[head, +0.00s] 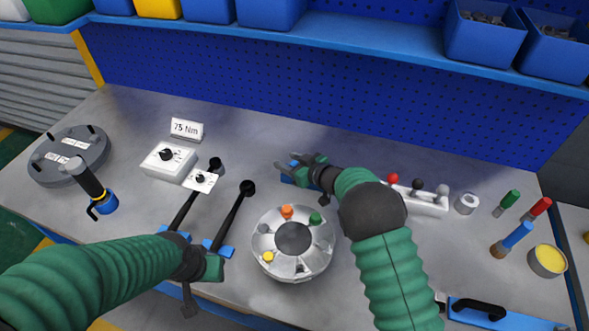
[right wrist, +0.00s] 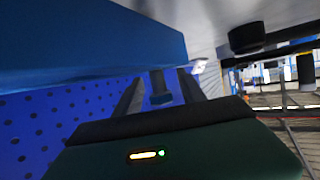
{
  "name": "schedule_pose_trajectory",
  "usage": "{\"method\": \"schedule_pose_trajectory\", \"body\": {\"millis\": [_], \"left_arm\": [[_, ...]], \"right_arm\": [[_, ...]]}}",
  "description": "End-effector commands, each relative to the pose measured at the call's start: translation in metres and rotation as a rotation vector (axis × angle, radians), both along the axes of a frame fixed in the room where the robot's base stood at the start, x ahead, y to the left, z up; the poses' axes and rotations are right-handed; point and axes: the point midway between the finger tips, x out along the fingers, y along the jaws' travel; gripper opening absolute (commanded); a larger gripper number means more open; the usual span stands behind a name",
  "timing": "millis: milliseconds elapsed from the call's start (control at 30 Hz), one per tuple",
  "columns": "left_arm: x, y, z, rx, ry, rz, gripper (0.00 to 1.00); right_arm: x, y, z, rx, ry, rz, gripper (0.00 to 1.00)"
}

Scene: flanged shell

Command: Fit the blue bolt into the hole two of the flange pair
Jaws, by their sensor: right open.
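The round metal flanged shell (head: 272,226) sits at mid-bench. Orange (head: 287,211), green (head: 316,218) and yellow (head: 268,257) heads show on its rim; I cannot tell which hole is two.
Two black wrenches (head: 233,217) lie left of the shell. A white rack with knobs (head: 420,198) is right of my right forearm. A blue shelf (head: 380,39) overhangs the back.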

Motion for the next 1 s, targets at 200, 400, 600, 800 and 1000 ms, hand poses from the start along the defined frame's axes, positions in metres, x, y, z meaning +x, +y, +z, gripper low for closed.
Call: {"method": "schedule_pose_trajectory", "body": {"millis": [200, 400, 600, 800, 1000], "left_arm": [[0.0, 0.0, 0.0, 0.0, 0.0, 0.0, 0.36], [0.0, 0.0, 0.0, 0.0, 0.0, 0.0, 0.36], [0.0, 0.0, 0.0, 0.0, 0.0, 0.0, 0.36], [0.0, 0.0, 0.0, 0.0, 0.0, 0.0, 0.36], [0.0, 0.0, 0.006, 0.0, 0.0, 0.0, 0.36]], "right_arm": [[0.0, 0.0, 0.001, 0.001, -0.001, 0.0, 0.29], [0.0, -0.001, 0.0, 0.0, 0.0, 0.0, 0.03], [0.0, -0.001, 0.0, -0.001, 0.0, -0.001, 0.0], [0.0, -0.001, 0.001, -0.001, 0.0, -0.001, 0.0], [0.001, -0.001, 0.032, 0.001, -0.006, -0.001, 0.0]]}}
